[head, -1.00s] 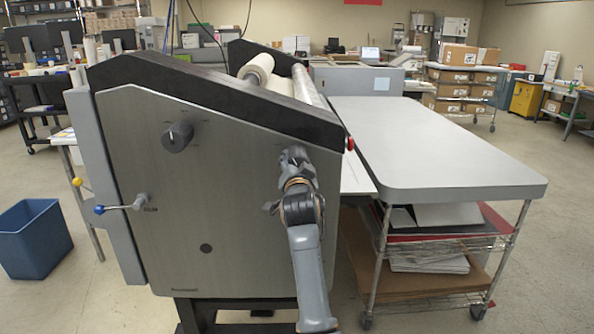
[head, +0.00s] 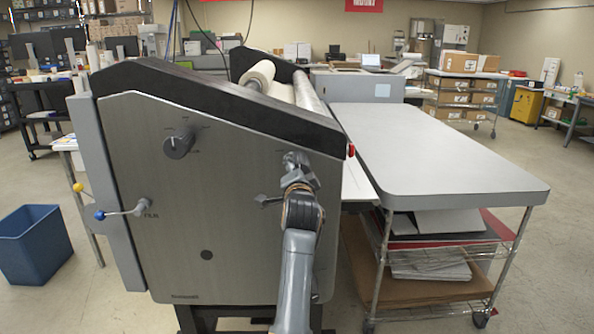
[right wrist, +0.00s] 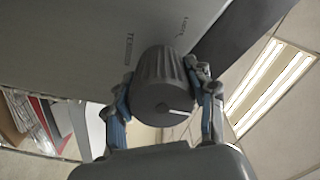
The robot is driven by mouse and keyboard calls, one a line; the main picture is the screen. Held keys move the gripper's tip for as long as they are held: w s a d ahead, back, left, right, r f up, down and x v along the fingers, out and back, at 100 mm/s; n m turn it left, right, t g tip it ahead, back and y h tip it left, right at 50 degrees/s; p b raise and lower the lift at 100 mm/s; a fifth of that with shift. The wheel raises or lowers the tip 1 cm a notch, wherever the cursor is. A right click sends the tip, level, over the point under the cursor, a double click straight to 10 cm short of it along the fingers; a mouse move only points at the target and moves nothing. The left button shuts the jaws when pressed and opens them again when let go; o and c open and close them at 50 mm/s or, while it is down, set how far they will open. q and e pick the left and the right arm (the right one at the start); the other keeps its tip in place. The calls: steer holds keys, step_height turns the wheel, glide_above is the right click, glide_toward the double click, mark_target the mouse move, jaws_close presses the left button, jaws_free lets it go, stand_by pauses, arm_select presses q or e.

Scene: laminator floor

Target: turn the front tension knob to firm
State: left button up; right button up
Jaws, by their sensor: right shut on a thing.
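The front tension knob (right wrist: 160,84) is a dark grey ribbed cylinder, seen close up in the right wrist view. A white pointer line on its end face points to the lower right of that picture. My right gripper (right wrist: 163,90) is shut on it, with one finger on each side. In the head view my right gripper (head: 295,160) is at the upper right of the laminator's side panel (head: 215,225) and hides most of this knob. Some lettering shows on the panel beside the knob, too small to read. My left gripper is out of view.
Another dark knob (head: 179,144) sits at the panel's upper left. A blue-tipped crank (head: 122,210) sticks out at the lower left. A grey-topped cart (head: 440,165) stands close to the right of my arm. A blue bin (head: 34,245) stands on the floor at left.

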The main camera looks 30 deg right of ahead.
steer(key=o, duration=1.2)
steer(key=shift+d, duration=0.1)
steer(key=shift+c, duration=0.2)
